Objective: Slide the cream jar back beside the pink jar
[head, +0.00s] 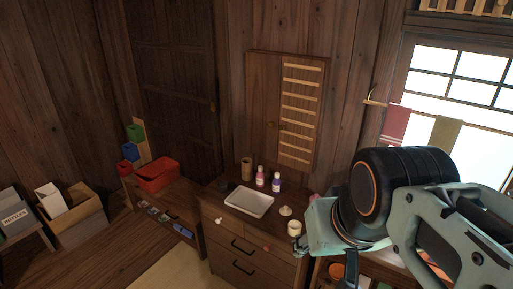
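A small cream jar (294,228) stands at the right front of the wooden cabinet top (232,212). A small pink thing (313,196), perhaps the pink jar, shows behind it, mostly hidden by my arm. My gripper (304,244) is at the right end of the cabinet, close beside the cream jar on its right and near side. I cannot tell whether it touches the jar. Its fingers are seen from behind and partly covered by my wrist, so their opening does not show.
A white tray (249,203), a pink bottle (260,177), a purple bottle (276,183), a brown cup (247,168) and a small pale lidded item (285,211) stand on the cabinet. A red bin (156,175) is on the low bench at left.

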